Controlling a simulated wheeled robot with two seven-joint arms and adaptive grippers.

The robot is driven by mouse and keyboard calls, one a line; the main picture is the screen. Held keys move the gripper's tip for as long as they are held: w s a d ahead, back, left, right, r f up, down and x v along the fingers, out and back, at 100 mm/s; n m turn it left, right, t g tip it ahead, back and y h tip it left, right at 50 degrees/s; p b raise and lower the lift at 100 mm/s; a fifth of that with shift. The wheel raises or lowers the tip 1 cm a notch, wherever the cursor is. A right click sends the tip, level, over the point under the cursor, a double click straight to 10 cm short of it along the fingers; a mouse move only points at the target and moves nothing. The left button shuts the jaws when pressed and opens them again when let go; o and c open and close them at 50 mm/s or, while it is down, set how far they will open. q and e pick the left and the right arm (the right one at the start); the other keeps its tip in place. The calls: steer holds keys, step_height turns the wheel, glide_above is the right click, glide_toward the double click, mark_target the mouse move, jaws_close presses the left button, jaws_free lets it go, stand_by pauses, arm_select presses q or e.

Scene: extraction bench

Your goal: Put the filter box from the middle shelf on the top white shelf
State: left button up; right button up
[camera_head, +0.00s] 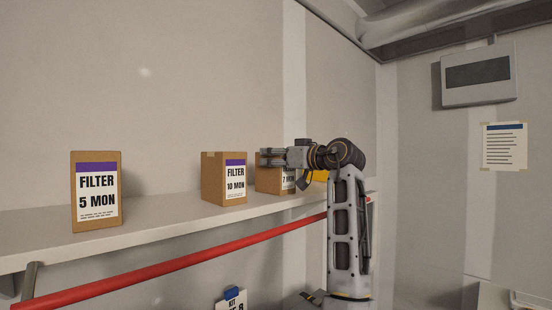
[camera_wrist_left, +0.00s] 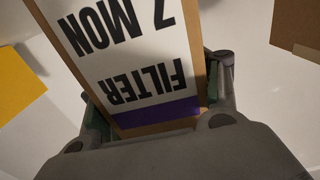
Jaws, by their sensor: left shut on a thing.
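The brown filter box marked "7 MON" (camera_head: 269,181) is at the white shelf (camera_head: 150,220), right of the "10 MON" box. My left gripper (camera_head: 272,157) is shut on its upper part and partly covers its label. In the left wrist view the box (camera_wrist_left: 125,60) sits between the two fingers (camera_wrist_left: 150,118), its label upside down. I cannot tell whether its base touches the shelf. My right gripper is not in view.
Filter boxes "10 MON" (camera_head: 224,180) and "5 MON" (camera_head: 96,192) stand on the shelf with free room between them. A yellow object (camera_head: 320,176) is just right of the held box. A red rail (camera_head: 180,263) runs below the shelf.

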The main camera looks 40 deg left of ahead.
arm_select(q)
steer(key=o, duration=1.3)
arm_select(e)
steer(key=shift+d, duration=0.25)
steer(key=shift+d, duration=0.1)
arm_select(q)
steer(key=shift+r, duration=0.1)
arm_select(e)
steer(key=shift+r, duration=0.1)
arm_select(q)
steer(key=shift+d, duration=0.6)
steer(key=shift+s+d+b, duration=0.15)
steer(key=shift+d+b, duration=0.35)
steer(key=shift+d, duration=1.3)
steer(key=shift+s+d+b, duration=0.2)
steer(key=shift+d+b, duration=0.25)
steer(key=shift+d, duration=1.35)
steer(key=shift+s+d+b, duration=0.15)
steer(key=shift+d+b, duration=0.35)
steer(key=shift+d, duration=1.3)
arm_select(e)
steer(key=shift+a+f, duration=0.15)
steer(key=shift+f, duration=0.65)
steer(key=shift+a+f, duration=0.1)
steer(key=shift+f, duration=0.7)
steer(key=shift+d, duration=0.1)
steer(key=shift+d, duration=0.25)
